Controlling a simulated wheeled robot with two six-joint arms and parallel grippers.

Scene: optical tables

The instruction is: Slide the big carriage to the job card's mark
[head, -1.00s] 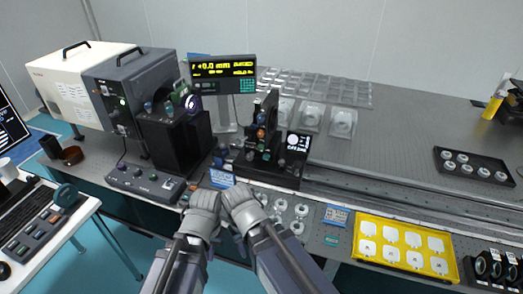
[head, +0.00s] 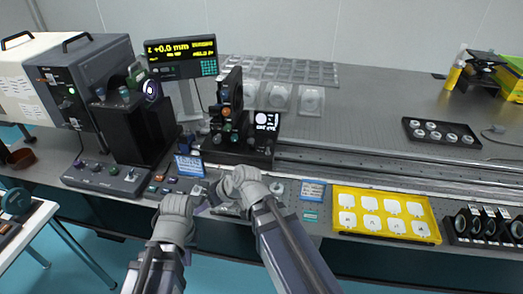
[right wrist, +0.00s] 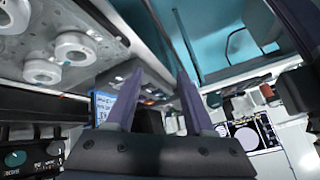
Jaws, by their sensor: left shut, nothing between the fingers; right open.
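I cannot read either. My right gripper (head: 212,192) is in front of the carriage, apart from it. In the right wrist view its two purple fingers (right wrist: 157,95) are spread and empty. My left gripper (head: 207,203) is lower left, shut and empty.
A black control box (head: 105,178) and a grey lamp unit (head: 85,80) stand at the left. A yellow tray (head: 385,233) and black-framed optics (head: 485,224) lie at the front right. The rail right of the carriage looks clear. A black tray (head: 440,134) sits behind it.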

